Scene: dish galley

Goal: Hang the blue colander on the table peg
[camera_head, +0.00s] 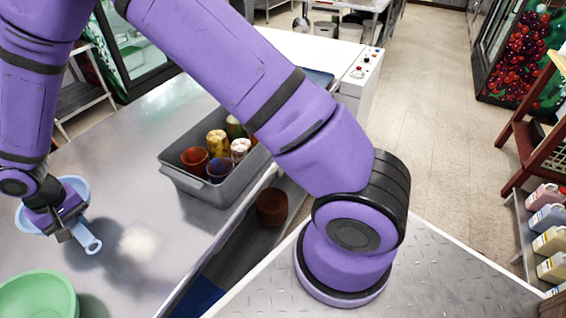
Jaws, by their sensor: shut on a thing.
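The light blue colander (91,242) is at the left of the view, above the metal table (150,130). Its handle, with a hole near the end, points toward the lower right, and my wrist hides much of its bowl. My gripper (66,232) is shut on the colander, near where the handle meets the bowl. A shadow lies on the table close to the handle. I cannot tell how high the colander is above the table. I cannot make out the table peg in this view.
A green bowl (40,297) stands at the lower left, close to the colander. A grey bin (205,190) with several coloured cups stands on the table behind. A brown pot (271,207) sits on a lower level. Shelves with bottles (550,240) stand at the right.

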